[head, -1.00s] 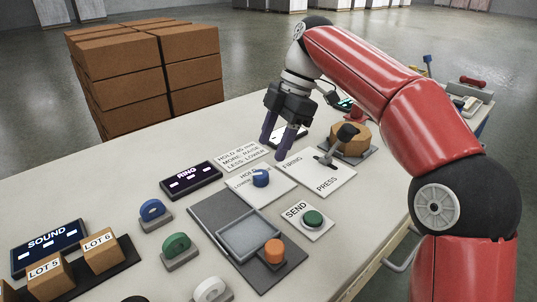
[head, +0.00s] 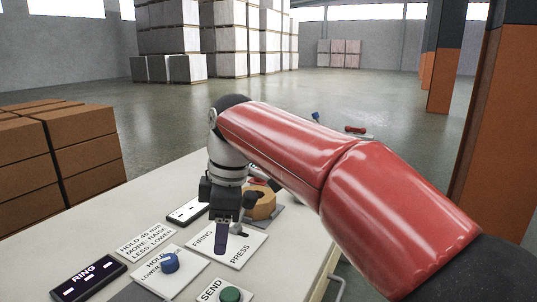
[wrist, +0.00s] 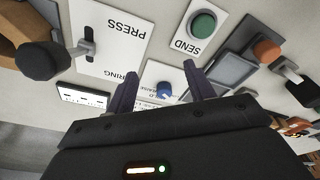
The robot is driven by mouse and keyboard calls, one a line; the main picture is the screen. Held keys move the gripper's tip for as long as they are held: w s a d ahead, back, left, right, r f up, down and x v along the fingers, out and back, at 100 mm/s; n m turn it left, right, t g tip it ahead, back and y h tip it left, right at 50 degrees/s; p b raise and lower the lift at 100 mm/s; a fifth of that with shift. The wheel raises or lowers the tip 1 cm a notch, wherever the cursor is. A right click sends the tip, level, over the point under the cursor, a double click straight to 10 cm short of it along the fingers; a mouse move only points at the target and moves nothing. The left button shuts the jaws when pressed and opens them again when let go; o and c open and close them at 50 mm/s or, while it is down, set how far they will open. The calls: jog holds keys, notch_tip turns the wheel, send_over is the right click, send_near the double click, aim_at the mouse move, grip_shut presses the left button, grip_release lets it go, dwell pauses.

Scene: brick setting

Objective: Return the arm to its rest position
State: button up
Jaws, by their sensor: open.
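In the head view this blue knob (head: 169,262) stands left of the gripper. My red arm covers the right part of the table.
A dark-knobbed lever (wrist: 45,60) stands by the press plate, close to the gripper. A green send button (head: 230,295) is at the front. A RING display (head: 87,279) lies at the left. Brown boxes (head: 85,145) are stacked beyond the table (head: 60,235).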

jog(key=s+d+f+m+t, duration=0.2)
jog(key=s+d+f+m, duration=0.2)
jog(key=d, duration=0.4)
jog(key=s+d+f+m+t+h, duration=0.1)
jog(key=s+d+f+m, duration=0.3)
jog(key=s+d+m, duration=0.2)
jog(key=s+d+f+m+t, duration=0.2)
jog(key=s+d+f+m, duration=0.2)
jog(key=d+m, duration=0.5)
jog(key=shift+s+d+t+h, duration=0.35)
jog(key=shift+s+d, duration=0.25)
jog(key=shift+d, duration=0.25)
jog(key=shift+c, duration=0.2)
